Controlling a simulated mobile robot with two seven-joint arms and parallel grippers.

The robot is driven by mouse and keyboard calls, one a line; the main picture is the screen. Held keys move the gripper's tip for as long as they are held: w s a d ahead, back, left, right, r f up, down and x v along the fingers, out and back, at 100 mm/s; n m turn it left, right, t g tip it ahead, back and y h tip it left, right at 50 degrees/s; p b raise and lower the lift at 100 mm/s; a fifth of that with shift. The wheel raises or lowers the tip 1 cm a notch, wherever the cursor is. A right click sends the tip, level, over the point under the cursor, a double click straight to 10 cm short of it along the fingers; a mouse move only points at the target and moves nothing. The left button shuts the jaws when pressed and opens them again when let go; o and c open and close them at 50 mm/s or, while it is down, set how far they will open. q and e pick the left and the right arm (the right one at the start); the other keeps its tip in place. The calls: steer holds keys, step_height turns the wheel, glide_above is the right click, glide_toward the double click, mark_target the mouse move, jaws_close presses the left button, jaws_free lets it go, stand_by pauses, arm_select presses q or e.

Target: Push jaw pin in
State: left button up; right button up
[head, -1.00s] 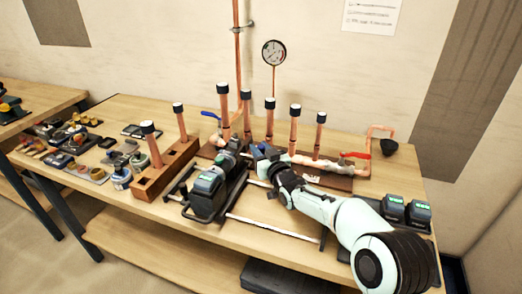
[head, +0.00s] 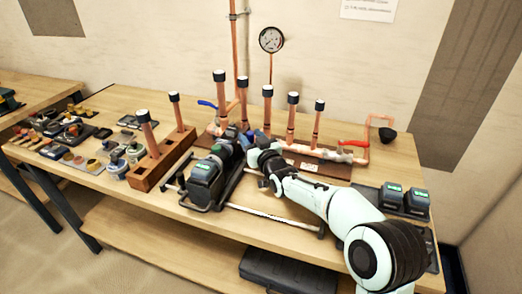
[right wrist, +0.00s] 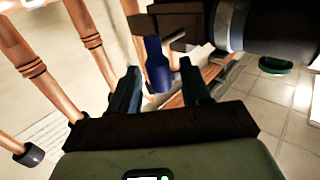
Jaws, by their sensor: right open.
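The press tool (head: 207,178), dark with a green-lit battery, lies in a black wire stand on the bench. Its front end points toward the copper pipes. My right gripper (head: 251,141) is close to that front end, at its right side. In the right wrist view my right gripper (right wrist: 160,67) is open, its two dark fingers either side of a blue part (right wrist: 157,66) beside a dark block (right wrist: 180,20). A small grey rod (right wrist: 176,34) sticks out there; I cannot tell surely whether it is the jaw pin. Contact is unclear. My left gripper is out of view.
The copper manifold (head: 320,158) with upright capped pipes stands behind the gripper. A wooden block (head: 160,165) with two pipes is left of the tool. Batteries (head: 404,198) sit at the right. Small fittings crowd the bench's left; its front strip is mostly clear.

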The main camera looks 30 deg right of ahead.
steer(key=s+a+b, duration=0.1)
steer(key=s+b, duration=0.1)
steer(key=s, duration=1)
steer(key=shift+s, duration=0.15)
